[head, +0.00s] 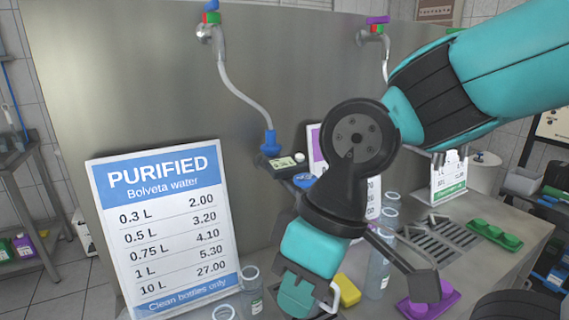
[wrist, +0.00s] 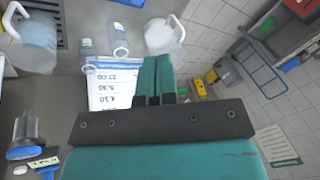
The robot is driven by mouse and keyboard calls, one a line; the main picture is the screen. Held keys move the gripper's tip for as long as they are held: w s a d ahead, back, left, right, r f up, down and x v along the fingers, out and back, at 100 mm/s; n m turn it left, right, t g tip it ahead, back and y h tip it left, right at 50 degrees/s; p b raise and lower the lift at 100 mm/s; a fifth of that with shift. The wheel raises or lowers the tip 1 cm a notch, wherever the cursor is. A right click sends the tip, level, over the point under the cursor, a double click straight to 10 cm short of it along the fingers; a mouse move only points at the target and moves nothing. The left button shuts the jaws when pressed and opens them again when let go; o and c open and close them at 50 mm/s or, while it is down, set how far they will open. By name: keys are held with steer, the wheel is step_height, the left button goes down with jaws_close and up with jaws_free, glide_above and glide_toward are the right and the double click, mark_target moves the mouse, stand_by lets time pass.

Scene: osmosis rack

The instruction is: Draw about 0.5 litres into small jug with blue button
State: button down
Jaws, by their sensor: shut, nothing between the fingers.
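A purified-water tap with a blue handle (head: 212,6) feeds a white hose that ends in a blue nozzle (head: 270,142). Beside the nozzle is a dark unit with a small lit display (head: 282,163), also at the lower left of the wrist view (wrist: 43,160). A clear vessel (wrist: 25,128) stands by that unit; I cannot tell whether it is the small jug. A jug with a white handle (wrist: 163,38) stands beyond my fingers. My gripper (wrist: 160,75) is shut and empty, low in front of the price sign. I cannot single out the blue button.
The "PURIFIED" price sign (head: 165,215) stands at left. Clear bottles (head: 378,272) stand behind my arm, and another bottle (head: 251,282) is by the sign. A yellow block (head: 348,290), a purple item (head: 432,300) and a drain grate (head: 437,241) are at right. Another white-handled jug (wrist: 38,45) is at the upper left.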

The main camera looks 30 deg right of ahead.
stand_by(0.3)
step_height(320, 180, up, 15)
steer(key=n+h, duration=0.4)
steer(key=n, duration=0.7)
glide_above(304, 177)
steer(key=shift+p, duration=0.4)
step_height(304, 177, down, 14)
steer(key=shift+r+p, duration=0.15)
steer(key=shift+p, duration=1.1)
steer(key=shift+f, duration=0.2)
steer(key=shift+s, duration=0.1)
